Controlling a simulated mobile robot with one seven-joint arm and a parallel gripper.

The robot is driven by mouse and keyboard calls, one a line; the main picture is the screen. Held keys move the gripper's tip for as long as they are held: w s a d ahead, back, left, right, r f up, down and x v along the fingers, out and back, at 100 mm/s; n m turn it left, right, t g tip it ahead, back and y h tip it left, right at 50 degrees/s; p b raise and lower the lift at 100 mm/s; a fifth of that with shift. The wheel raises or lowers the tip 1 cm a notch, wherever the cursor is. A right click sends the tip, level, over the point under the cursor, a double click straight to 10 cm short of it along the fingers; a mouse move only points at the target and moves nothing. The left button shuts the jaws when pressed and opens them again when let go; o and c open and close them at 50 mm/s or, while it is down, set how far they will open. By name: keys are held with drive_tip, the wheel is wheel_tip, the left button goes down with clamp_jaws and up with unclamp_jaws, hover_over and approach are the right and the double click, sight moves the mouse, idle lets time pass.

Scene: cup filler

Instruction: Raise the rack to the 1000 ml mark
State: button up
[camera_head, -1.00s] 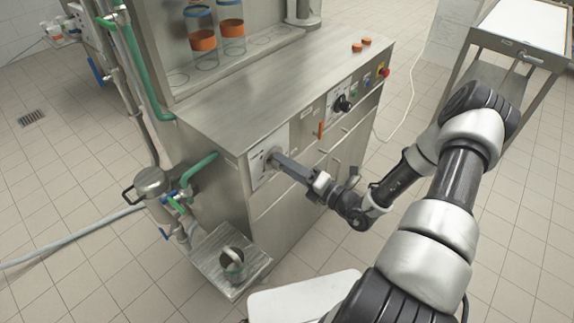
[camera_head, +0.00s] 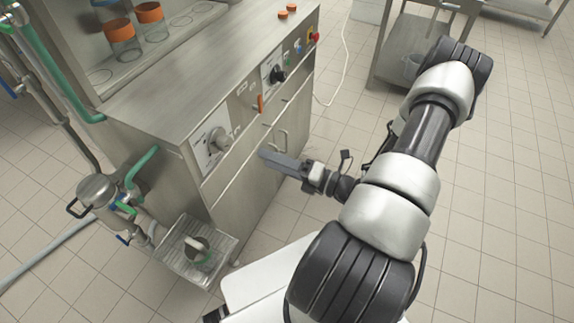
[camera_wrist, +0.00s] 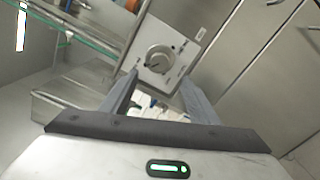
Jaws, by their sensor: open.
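A round grey dial knob (camera_head: 217,140) sits on a pale square plate (camera_head: 199,138) on the cabinet front, at its left end. In the wrist view the knob (camera_wrist: 159,59) shows a dark pointer mark; the scale's lettering is too small to read. My gripper (camera_head: 265,153) is in front of the cabinet, right of the knob and apart from it. In the wrist view my gripper (camera_wrist: 160,84) is open and empty, with the knob beyond the fingertips. Orange-topped clear cups (camera_head: 121,38) stand in the cabinet's upper bay; I cannot make out the rack.
An orange lever (camera_head: 260,103), a black knob (camera_head: 278,74) and a red button (camera_head: 315,37) are further right on the panel. A drip tray (camera_head: 185,268) juts out below left, beside a metal canister (camera_head: 99,190) with green pipes.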

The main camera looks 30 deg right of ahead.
drive_tip(key=shift+v, duration=2.2)
drive_tip(key=shift+r, duration=0.1)
